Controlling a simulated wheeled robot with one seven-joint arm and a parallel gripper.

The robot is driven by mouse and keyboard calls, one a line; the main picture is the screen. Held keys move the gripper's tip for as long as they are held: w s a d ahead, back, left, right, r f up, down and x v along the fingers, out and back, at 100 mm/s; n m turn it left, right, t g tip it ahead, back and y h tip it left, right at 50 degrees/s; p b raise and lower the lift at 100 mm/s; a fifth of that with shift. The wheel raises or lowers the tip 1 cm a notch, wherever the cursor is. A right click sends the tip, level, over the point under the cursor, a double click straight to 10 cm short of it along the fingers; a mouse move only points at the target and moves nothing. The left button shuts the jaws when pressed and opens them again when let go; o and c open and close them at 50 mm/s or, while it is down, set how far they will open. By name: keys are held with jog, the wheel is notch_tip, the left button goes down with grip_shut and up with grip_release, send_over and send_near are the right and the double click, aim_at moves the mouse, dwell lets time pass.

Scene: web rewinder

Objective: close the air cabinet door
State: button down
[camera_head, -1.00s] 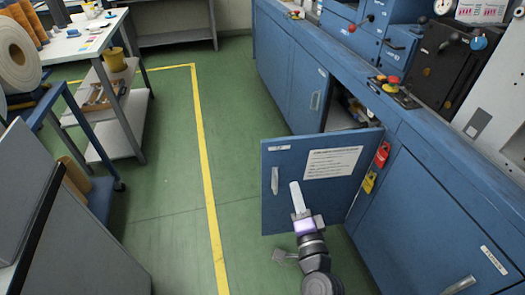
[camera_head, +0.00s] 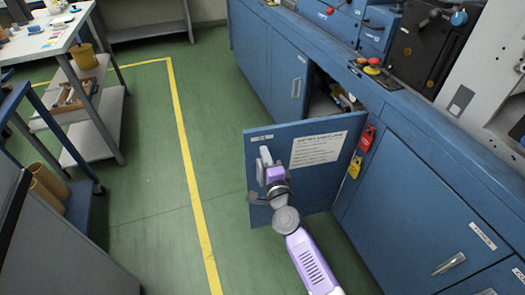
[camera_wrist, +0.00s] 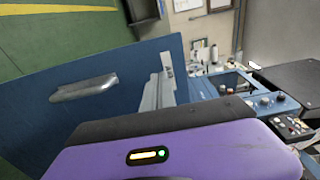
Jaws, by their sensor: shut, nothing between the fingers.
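The blue air cabinet door (camera_head: 310,185) stands wide open, sticking out from the blue cabinet row, with its hinge side at the right near the padlocks. It bears a white notice (camera_head: 318,149). Its grey bar handle (camera_wrist: 85,88) shows clear in the wrist view; in the head view my gripper crowds it. My gripper (camera_head: 265,155) is shut and empty, in front of the door's upper left part, near the free edge. Its pale fingers (camera_wrist: 157,90) also show in the wrist view, beside the door panel and apart from the handle. I cannot tell whether they touch the door.
The cabinet opening (camera_head: 325,95) behind the door is dark with things inside. Red (camera_head: 367,138) and yellow (camera_head: 355,167) padlocks hang by the hinge side. Green floor with a yellow line (camera_head: 190,170) is free at the left. A shelf table (camera_head: 105,130) stands farther left.

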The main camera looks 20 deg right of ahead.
aim_at(260, 142)
jog(key=shift+w+d+b, duration=0.15)
jog(key=shift+w+b, duration=0.2)
jog(key=shift+w, duration=1.15)
